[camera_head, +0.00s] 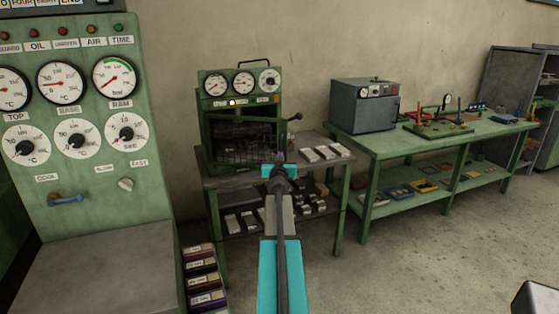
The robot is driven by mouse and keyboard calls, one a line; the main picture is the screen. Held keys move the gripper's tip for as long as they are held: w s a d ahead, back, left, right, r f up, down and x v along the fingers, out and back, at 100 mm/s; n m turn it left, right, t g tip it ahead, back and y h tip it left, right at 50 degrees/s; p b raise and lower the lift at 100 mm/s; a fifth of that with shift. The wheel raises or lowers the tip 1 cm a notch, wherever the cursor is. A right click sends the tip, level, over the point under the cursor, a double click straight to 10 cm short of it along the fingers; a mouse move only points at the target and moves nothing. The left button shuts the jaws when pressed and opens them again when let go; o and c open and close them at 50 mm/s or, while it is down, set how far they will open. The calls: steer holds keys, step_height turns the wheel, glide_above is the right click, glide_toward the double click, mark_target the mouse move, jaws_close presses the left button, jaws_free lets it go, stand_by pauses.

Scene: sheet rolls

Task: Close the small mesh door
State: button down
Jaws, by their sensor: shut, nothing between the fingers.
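The small mesh door (238,156) is on the front of a small green machine (204,140) on a grey table, left of centre. Its dark wire mesh spans the opening; I cannot tell how far it stands from the frame. My gripper (280,157) is shut and empty. It shows in front of the machine's right edge, beside the door's right side. I cannot tell if it touches the door. My arm hides part of the machine's lower right corner and the table.
A black-knobbed lever (294,118) juts from the machine's right side. Light bars (325,153) lie on the table to the right. A large green gauge panel (85,185) stands at left. A green bench (390,147) carries a grey box (365,105). Floor at right is mostly clear.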

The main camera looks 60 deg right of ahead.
steer(key=shift+w+d, duration=0.4)
steer(key=shift+d, duration=0.2)
steer(key=shift+w, duration=0.15)
